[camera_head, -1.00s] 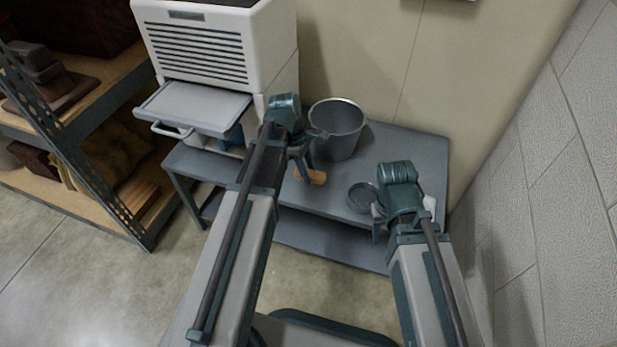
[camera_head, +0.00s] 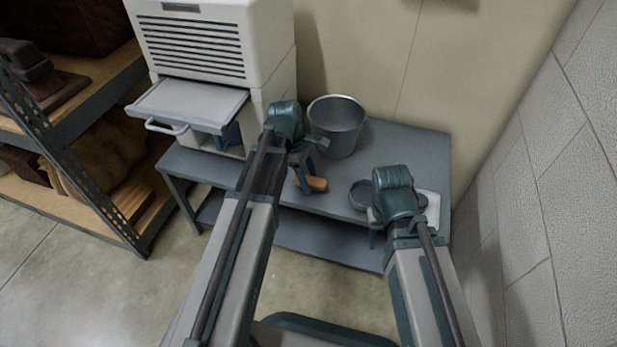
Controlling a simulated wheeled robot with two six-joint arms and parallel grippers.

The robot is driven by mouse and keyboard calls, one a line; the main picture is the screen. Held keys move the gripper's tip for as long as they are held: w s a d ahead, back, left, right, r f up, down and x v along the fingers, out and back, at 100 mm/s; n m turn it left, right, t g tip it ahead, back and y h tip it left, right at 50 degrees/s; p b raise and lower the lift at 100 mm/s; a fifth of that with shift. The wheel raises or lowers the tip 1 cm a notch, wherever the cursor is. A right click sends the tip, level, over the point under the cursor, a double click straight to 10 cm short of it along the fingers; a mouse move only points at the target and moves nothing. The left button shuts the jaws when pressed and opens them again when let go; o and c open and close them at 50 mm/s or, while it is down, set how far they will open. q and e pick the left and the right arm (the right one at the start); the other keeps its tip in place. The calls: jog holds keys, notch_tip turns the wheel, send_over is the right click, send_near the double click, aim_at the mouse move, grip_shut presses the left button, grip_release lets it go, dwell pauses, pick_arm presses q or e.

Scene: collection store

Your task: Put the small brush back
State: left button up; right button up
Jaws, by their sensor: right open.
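A small tan, wooden-looking piece (camera_head: 313,184), which may be the small brush, lies at the front of the grey table (camera_head: 410,150). My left gripper (camera_head: 304,172) is low over the table right beside it. The gripper's dark fingers partly cover the piece, and I cannot tell whether they hold it. My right gripper (camera_head: 373,232) is open at the table's front right, mostly hidden behind its own wrist. No bristles can be made out.
A grey metal bucket (camera_head: 337,127) stands at the table's back. A dark round dish (camera_head: 360,192) and a flat white item (camera_head: 432,207) lie near my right wrist. A white louvred cabinet (camera_head: 196,50) with its tray (camera_head: 188,103) out stands left; shelving is further left, a wall right.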

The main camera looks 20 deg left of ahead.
pick_arm(q)
jog(key=shift+o, duration=0.4)
jog(key=shift+r, duration=0.1)
jog(key=shift+p+v, duration=0.9)
jog(key=shift+p, duration=0.1)
jog(key=p+v, duration=1)
jog(key=s+d+m+y, duration=0.4)
jog(key=s+d+m, duration=1)
jog(key=m, duration=0.7)
jog(key=shift+s+y, duration=0.25)
jog(key=shift+y, duration=0.05)
